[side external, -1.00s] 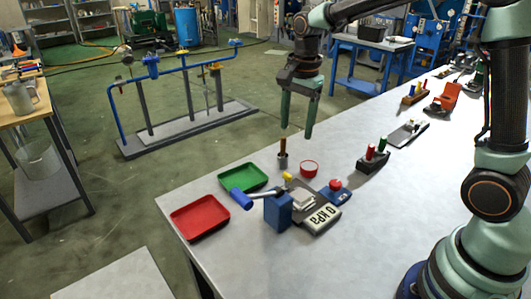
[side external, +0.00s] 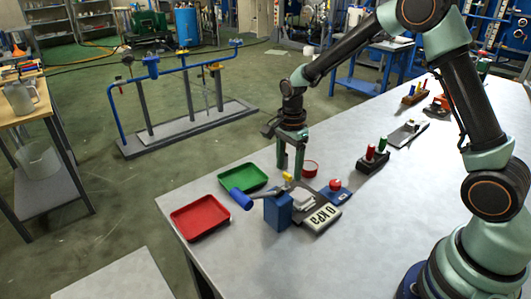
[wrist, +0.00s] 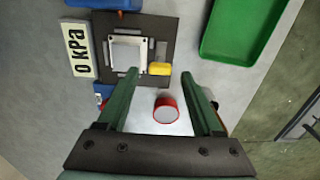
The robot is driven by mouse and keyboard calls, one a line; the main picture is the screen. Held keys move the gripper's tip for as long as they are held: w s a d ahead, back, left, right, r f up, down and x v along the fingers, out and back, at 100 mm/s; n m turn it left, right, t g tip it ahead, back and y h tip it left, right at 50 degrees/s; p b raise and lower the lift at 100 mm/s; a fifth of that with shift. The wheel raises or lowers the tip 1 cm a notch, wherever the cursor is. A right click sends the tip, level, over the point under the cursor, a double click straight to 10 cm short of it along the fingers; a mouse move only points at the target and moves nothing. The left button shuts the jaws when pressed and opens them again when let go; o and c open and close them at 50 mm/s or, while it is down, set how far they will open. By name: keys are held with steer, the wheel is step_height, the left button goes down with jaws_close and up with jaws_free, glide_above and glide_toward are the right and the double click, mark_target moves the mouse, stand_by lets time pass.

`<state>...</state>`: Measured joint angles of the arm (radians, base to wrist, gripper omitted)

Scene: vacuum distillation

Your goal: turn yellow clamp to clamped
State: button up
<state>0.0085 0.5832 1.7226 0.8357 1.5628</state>
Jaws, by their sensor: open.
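The yellow clamp (side external: 287,177) is a small yellow tab at the back edge of the dark plate (side external: 314,190). In the wrist view the yellow clamp (wrist: 160,69) sticks out beside the silver square (wrist: 127,53) on that plate. My gripper (side external: 290,173) points down just behind the clamp, with its fingers apart. In the wrist view my gripper (wrist: 161,69) has the clamp in line between its fingertips, with a gap on each side. It holds nothing. I cannot tell whether the fingertips are level with the clamp.
A blue block with a blue-handled lever (side external: 242,199) stands in front of the plate. The 0 kPa display (side external: 321,217), a red button box (side external: 336,189) and a red-rimmed cup (side external: 310,168) are close by. Green (side external: 243,178) and red (side external: 200,216) trays lie left.

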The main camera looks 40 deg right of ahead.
steer(key=shift+f, duration=0.7)
jaws_close()
